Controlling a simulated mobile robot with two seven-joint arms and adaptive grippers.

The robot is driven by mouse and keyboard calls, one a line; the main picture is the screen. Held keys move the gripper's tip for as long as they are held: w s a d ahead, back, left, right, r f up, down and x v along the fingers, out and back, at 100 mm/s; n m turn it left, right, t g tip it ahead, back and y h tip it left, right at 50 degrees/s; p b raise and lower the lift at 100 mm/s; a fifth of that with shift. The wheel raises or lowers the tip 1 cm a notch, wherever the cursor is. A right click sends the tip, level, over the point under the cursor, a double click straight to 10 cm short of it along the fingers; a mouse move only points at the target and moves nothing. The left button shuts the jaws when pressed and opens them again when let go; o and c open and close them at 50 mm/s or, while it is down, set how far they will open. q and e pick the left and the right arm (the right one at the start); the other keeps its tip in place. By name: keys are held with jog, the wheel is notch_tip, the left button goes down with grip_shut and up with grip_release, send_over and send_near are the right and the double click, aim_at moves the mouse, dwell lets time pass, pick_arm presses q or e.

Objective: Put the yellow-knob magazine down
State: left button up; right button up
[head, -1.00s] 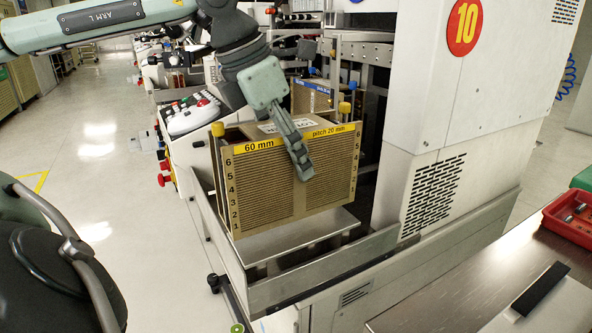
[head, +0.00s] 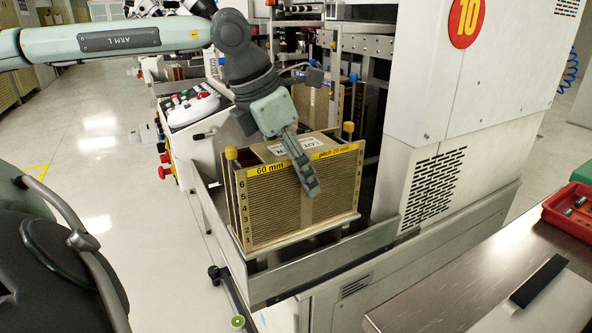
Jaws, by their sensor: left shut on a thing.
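The yellow-knob magazine (head: 275,213) is a tan slotted box with yellow label strips reading 60 mm and pitch 20 mm. Yellow knobs (head: 231,153) stand at its upper corners. It is upright in the metal tray (head: 318,262) on the machine's front, its lower edge at about the tray's floor; I cannot tell whether it rests fully. My left gripper (head: 308,178) comes from above and is shut on the magazine, one finger showing over its front face. The other finger is hidden behind it. My right gripper is not in view.
Another magazine (head: 311,105) stands behind, inside the machine. The white machine housing (head: 440,150) with a red 10 sign rises close on the right. A steel table (head: 455,285) with a red bin (head: 572,212) is at the lower right. The floor at left is clear.

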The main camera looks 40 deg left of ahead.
pick_arm(q)
jog(key=o, duration=1.8)
jog(key=v, duration=1.2)
jog(key=shift+s, duration=0.1)
